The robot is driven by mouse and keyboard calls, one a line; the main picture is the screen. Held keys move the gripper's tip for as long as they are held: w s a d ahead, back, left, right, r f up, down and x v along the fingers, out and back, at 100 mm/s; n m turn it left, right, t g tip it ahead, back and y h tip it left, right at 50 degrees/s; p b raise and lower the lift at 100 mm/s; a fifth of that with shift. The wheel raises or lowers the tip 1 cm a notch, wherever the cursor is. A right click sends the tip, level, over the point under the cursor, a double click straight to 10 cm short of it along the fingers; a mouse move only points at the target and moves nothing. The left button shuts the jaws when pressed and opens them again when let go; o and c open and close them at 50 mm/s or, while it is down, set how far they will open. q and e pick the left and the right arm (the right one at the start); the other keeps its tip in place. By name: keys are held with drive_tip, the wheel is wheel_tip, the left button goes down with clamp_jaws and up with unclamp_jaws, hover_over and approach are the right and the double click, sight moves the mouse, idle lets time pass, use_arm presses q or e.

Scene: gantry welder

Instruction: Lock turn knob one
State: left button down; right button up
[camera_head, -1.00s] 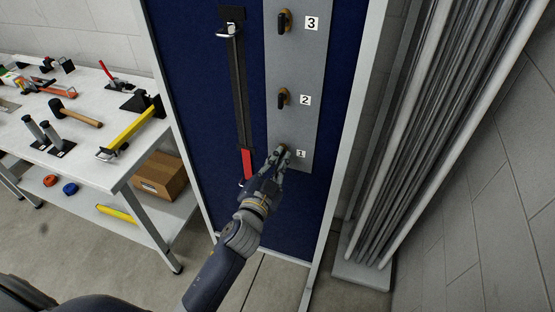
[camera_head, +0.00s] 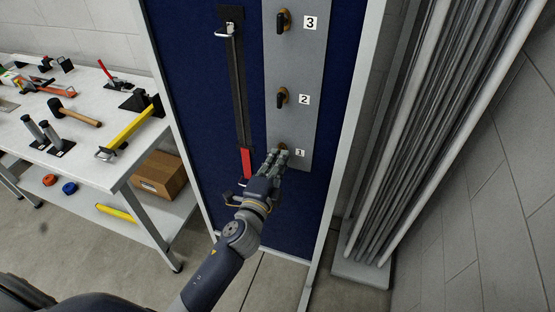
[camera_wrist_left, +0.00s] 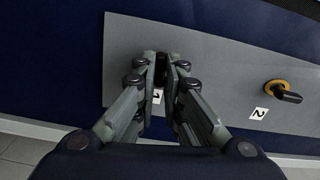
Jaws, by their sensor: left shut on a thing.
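Turn knob one (camera_head: 283,147) is at the bottom of a grey plate (camera_head: 295,72) on a blue panel, beside the label 1. It is mostly hidden by my left gripper (camera_head: 277,157). In the left wrist view the gripper (camera_wrist_left: 164,72) has its two fingers on either side of the dark knob handle (camera_wrist_left: 161,68), shut on it. The label 1 shows just below the fingertips there. Knob two (camera_head: 282,97) and knob three (camera_head: 283,20) sit above on the same plate, each with a black handle on a yellowish base. My right gripper is not in view.
A black bar with a red end (camera_head: 246,163) hangs left of the plate. A white workbench (camera_head: 85,160) with tools stands at the left. Grey pipes (camera_head: 405,150) lean at the right. The floor before the panel is clear.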

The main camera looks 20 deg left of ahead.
use_arm(q)
drive_tip(key=shift+m, duration=0.7)
drive_tip(key=c, duration=1.7)
unclamp_jaws()
drive_tip(key=s, duration=1.2)
drive_tip(key=shift+a, duration=0.2)
